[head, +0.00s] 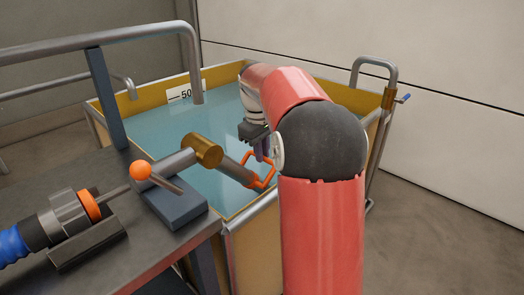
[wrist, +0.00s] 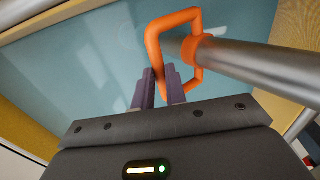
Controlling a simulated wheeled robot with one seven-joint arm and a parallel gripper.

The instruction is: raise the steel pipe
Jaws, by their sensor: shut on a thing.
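The steel pipe (head: 236,171) is grey and runs from a brass joint (head: 203,149) down to the right, over the basin. An orange loop handle (head: 262,183) is fixed on it near its far end. In the wrist view the pipe (wrist: 265,65) enters from the right, and the handle (wrist: 197,55) stands out from it. My gripper (head: 263,158) is above the handle. My arm partly hides the basin beyond.
The yellow-walled basin (head: 117,101) holds bluish water. A grey bench (head: 150,250) on the left carries an orange-knobbed lever (head: 141,170) and a blue hose (head: 12,245). A bent pipe (head: 196,75) hangs over the water. A railed post (head: 374,68) stands at the right corner.

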